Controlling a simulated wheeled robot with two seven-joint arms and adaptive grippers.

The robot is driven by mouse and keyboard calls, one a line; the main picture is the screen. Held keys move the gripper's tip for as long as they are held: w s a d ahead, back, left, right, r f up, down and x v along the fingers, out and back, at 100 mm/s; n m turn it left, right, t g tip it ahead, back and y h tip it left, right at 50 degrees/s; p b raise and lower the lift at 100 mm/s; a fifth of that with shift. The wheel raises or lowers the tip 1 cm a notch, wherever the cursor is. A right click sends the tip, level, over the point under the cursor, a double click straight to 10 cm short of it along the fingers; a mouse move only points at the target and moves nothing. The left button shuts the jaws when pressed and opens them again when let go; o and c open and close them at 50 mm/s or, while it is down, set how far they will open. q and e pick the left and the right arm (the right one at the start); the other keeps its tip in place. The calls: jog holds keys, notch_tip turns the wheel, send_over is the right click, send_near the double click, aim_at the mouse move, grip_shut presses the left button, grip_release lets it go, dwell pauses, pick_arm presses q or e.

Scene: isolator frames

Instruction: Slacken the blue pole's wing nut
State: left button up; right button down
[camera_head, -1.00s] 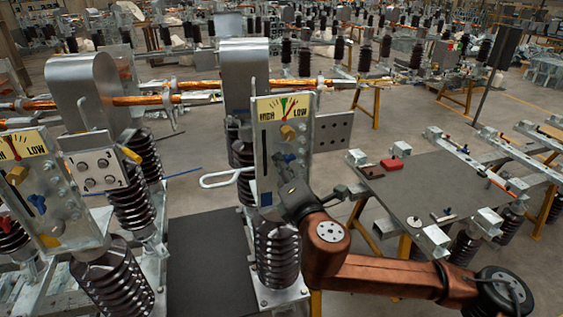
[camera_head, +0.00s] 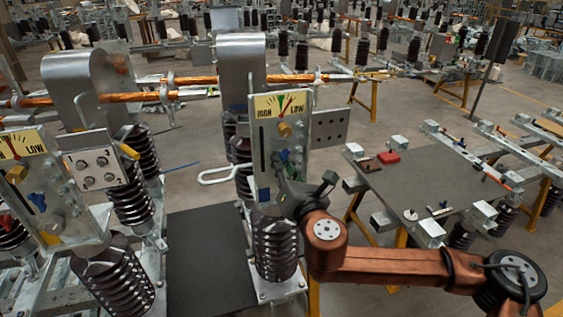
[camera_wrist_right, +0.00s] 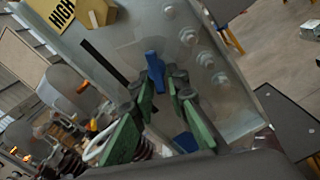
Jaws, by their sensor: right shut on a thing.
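The blue wing nut (camera_head: 283,157) sits on the front of the right-hand grey panel (camera_head: 264,150), below a yellow HIGH/LOW gauge (camera_head: 280,105) and a brass knob (camera_head: 285,130). A blue square mark (camera_head: 265,195) is low on this panel. My right gripper (camera_head: 285,172) reaches up to the nut from below right. In the right wrist view its green-padded fingers (camera_wrist_right: 159,97) stand on both sides of the lower part of the blue wing nut (camera_wrist_right: 154,68) and are shut on it. The exact contact is small and partly hidden. My left gripper is not in view.
A white loop handle (camera_head: 218,177) sticks out left of the right-hand panel. Ribbed dark insulators (camera_head: 275,245) stand below it. A grey table (camera_head: 440,185) with small parts is at right.

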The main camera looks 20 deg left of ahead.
jog(key=shift+f, duration=0.2)
jog(key=c, duration=1.9)
grip_release()
jog(key=shift+r, duration=0.1)
jog(key=v, duration=1.2)
